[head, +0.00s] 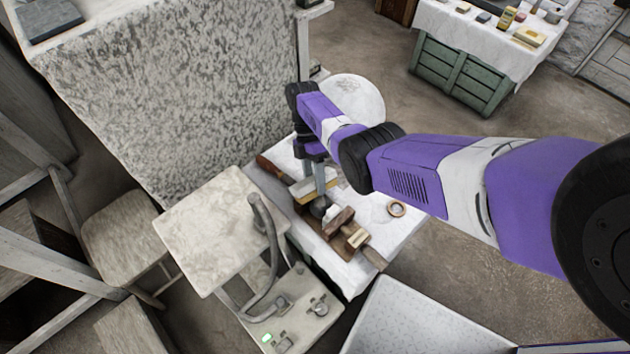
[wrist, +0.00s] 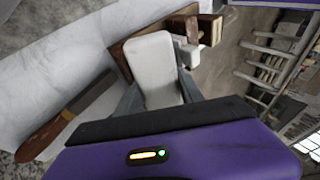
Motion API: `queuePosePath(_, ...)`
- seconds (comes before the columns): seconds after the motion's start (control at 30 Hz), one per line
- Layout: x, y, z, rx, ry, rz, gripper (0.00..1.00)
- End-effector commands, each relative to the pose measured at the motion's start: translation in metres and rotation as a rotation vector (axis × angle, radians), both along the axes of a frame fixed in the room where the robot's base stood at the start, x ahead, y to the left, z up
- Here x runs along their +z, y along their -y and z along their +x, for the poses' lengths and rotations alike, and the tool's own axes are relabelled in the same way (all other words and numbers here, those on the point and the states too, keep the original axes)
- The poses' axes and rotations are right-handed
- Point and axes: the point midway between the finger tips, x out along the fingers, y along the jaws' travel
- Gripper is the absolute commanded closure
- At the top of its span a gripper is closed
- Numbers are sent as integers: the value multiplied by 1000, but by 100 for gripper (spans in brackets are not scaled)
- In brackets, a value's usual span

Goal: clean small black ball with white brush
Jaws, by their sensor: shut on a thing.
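My gripper (head: 319,190) points down over the white-covered table (head: 385,225). In the wrist view, its two grey fingers (wrist: 158,95) are shut on a pale block-like thing, which looks like the white brush (wrist: 153,60). In the head view, part of a pale, wood-edged piece (head: 305,189) shows beside the fingers. A small dark grey round thing (head: 329,213), perhaps the black ball, sits just below the gripper by the wooden pieces. Whether the brush touches it I cannot tell. The ball is not clear in the wrist view.
Wooden blocks (head: 341,222) lie in front of the gripper. A wooden-handled tool (wrist: 50,130) lies to the left in the wrist view. A large stone block (head: 170,90) rises behind left; a pale-topped machine (head: 222,225) stands near left.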

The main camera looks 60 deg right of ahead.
Motion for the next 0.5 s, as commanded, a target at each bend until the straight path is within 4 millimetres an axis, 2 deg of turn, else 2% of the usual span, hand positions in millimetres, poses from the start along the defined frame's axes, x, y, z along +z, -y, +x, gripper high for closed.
queuePosePath(0.03,-10,0,-7,-2,-12,-2,100)
queuePosePath(0.5,-9,20,-15,-10,-15,-6,100)
